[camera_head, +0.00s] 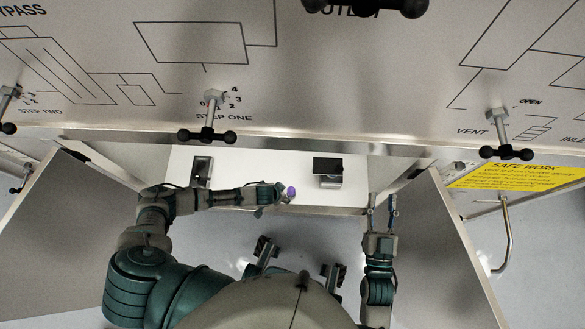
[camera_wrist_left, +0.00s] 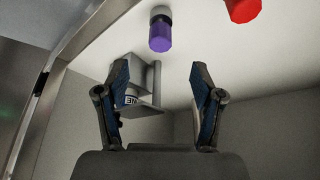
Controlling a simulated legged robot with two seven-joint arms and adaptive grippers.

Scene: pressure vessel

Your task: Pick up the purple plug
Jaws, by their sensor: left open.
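The purple plug (camera_head: 291,191) shows as a small purple spot at the tip of my left gripper (camera_head: 278,192), over the white shelf (camera_head: 240,196). In the left wrist view the purple plug (camera_wrist_left: 160,36) is a purple cylinder with a grey end, apart from the fingers and beyond their tips. My left gripper (camera_wrist_left: 160,80) is open there, with nothing between its fingers. My right gripper (camera_head: 383,203) is open and empty, to the right of the shelf's middle near its front edge.
A red cylinder (camera_wrist_left: 242,8) is near the purple plug in the left wrist view. A metal bracket (camera_head: 328,173) stands on the shelf right of the plug, and a dark fixture (camera_head: 202,170) stands left. Valve handles (camera_head: 207,134) project from the panel above. Open doors flank the compartment.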

